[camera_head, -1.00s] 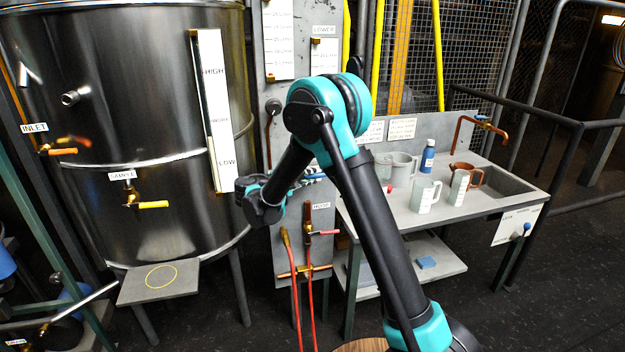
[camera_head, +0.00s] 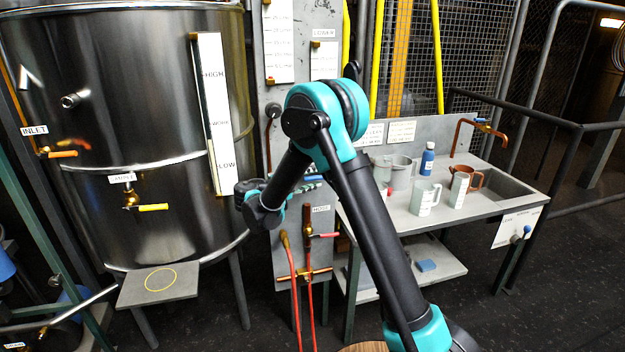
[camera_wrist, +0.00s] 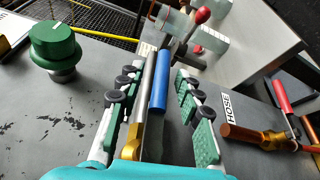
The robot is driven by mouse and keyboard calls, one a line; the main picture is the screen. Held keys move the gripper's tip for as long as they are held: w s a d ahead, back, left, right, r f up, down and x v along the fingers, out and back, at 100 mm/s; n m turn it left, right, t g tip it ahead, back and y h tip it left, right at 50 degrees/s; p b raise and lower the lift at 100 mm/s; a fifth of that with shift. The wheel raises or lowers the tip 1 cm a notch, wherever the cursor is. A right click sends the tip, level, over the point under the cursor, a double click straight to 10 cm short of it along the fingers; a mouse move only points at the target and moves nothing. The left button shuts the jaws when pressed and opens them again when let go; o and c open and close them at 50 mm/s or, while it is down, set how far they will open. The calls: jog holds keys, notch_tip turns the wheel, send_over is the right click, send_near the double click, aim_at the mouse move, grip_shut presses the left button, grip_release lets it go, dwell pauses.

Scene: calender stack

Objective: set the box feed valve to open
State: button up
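A blue valve handle (camera_wrist: 159,82) lies lengthwise between my gripper's fingers in the wrist view, beside a silver pipe with a brass fitting (camera_wrist: 132,142). In the head view the blue handle (camera_head: 314,177) shows on the grey panel, partly behind my arm. No box feed label is readable, so I cannot confirm which valve this is. My gripper (camera_wrist: 152,78) is open, with green-padded fingers either side of the handle and pipe. I see gaps on both sides and cannot tell any contact. It also shows in the head view (camera_head: 306,186), near the panel.
A green knob (camera_wrist: 55,45) and a brass hose valve (camera_wrist: 262,135) flank my gripper. A red-balled lever (camera_wrist: 202,15) stands beyond it. Red hoses (camera_head: 293,290) hang below the panel. The sink bench (camera_head: 475,213) with jugs is right; a steel tank (camera_head: 90,220) is left.

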jog(key=v, duration=1.2)
jog(key=s+d+f+m+g+y, duration=0.1)
jog(key=s+d+f+g+y, duration=0.15)
jog(key=d, duration=0.95)
jog(key=s+d+f+m+g+y, duration=0.2)
jog(key=s+d+g+y, duration=0.1)
jog(key=d, duration=0.9)
jog(key=s+d+f+m+y, duration=0.2)
jog(key=s+f+m+y, duration=0.1)
jog(key=s, duration=0.7)
jog(key=s+d+f+m+y, duration=0.3)
jog(key=s+f+y, duration=0.2)
jog(key=s, duration=0.6)
jog(key=shift+f+m+g, duration=0.3)
jog(key=shift+f+g, duration=0.15)
jog(key=shift+f, duration=0.25)
